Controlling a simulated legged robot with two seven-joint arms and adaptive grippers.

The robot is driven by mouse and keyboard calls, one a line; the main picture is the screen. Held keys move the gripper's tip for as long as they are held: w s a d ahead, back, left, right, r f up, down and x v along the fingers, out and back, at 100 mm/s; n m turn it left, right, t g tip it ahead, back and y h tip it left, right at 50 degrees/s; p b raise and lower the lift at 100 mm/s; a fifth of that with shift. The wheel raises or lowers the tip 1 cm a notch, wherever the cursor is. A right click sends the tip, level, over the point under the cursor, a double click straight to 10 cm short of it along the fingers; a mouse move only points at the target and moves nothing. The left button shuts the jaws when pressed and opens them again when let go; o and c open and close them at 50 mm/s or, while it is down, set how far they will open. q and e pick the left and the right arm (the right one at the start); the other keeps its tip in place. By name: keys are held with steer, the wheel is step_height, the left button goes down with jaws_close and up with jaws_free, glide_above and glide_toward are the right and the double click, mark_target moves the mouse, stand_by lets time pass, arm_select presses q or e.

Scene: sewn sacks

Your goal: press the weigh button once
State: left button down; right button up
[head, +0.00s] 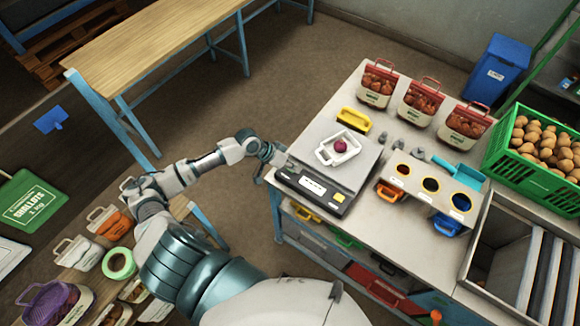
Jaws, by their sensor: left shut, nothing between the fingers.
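The scale (358,172) stands on the grey table, with a dark front panel carrying a white label (312,186). A small yellow button-like spot (339,197) is at the panel's right end; I cannot read any marking on it. A white tray (327,153) with one dark red onion (340,146) sits on the scale's plate. My left gripper (284,162) is shut and empty at the panel's left end, away from the yellow spot. I cannot tell whether its tips touch the scale. My right gripper is not in view.
A yellow object (354,120) lies behind the scale. Several red-topped sacks (421,101) line the back edge. A stand with round coloured holes (431,185) and a blue scoop (459,172) are at right, near a green crate (494,160). A side table at lower left holds more sacks (109,223).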

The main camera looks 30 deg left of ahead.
arm_select(q)
steer(key=w+a+r+n+t, duration=0.1)
steer(key=w+a+r, duration=0.2)
steer(key=a+r, duration=0.1)
steer(key=shift+n, duration=0.3)
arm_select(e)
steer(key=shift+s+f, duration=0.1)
arm_select(q)
step_height(320, 180, down, 6)
steer(key=b, duration=0.5)
steer(key=shift+w+f+b, duration=0.1)
steer(key=shift+f+b, duration=0.1)
steer(key=shift+b, duration=0.2)
step_height(320, 180, down, 2)
steer(key=shift+b, duration=0.35)
steer(key=shift+f, duration=0.1)
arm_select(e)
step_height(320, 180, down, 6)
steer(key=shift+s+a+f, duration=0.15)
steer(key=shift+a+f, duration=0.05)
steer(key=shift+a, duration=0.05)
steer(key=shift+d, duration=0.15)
